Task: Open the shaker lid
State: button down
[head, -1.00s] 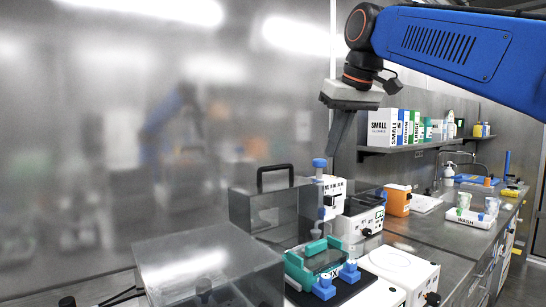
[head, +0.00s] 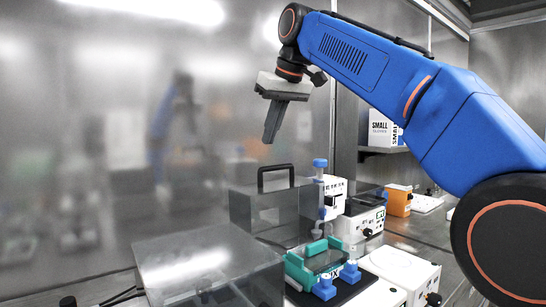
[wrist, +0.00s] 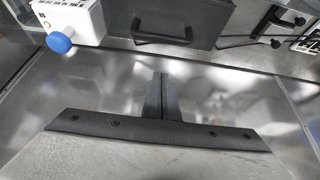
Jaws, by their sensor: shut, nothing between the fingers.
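A grey, smoky box-shaped cover (head: 240,208) with a black arch handle (head: 275,170) stands behind the small machines; it looks like the shaker lid, and it looks closed. In the wrist view the dark box (wrist: 205,12) and its black handle (wrist: 162,41) show at the top. A second grey see-through cover (head: 205,245), without a visible handle, stands at the front left. My gripper (head: 268,140) is shut and empty. In the head view it points down above the handle, clear of it. Its fingertips (wrist: 160,75) also show in the wrist view.
A blue-topped column (head: 320,164) and white machines (head: 360,225) stand right of the handled cover. A teal and blue clamped device (head: 318,262) is in front. An orange box (head: 399,200) stands farther right. A shiny metal wall (head: 90,150) is behind.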

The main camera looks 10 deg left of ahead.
aim_at(285, 187)
jog(key=f, duration=0.5)
jog(key=shift+w+a+f, duration=0.2)
jog(key=shift+w, duration=0.05)
jog(key=shift+s+d+f, duration=0.25)
jog(key=shift+s+d, duration=0.35)
jog(key=shift+d, duration=0.05)
jog(key=shift+s+d+r, duration=0.25)
jog(key=shift+s+d, duration=0.55)
jog(key=shift+d, duration=0.1)
jog(key=shift+s+d+r, duration=0.2)
jog(key=shift+s+d, duration=0.6)
jog(key=shift+d, duration=0.1)
jog(key=v, duration=1.7)
jog(key=shift+r, duration=0.2)
